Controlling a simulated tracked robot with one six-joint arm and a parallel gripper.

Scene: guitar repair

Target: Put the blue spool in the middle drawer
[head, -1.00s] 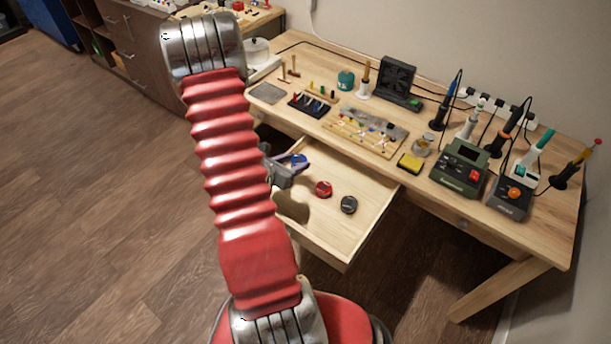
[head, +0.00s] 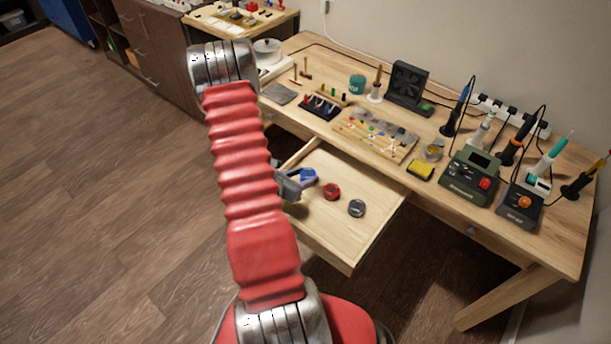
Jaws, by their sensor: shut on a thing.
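The blue spool (head: 308,176) is held in the jaws of my gripper (head: 303,180), over the left part of the open drawer (head: 355,248). The gripper is partly hidden behind my red arm. The spool looks low, close to the drawer floor; I cannot tell whether it touches. This drawer is pulled out between closed drawer fronts on its left and right. A red spool (head: 331,192) and a dark grey spool (head: 357,208) lie in it, to the right of the blue one.
The drawer's front and right part is bare. Wood floor lies open at left.

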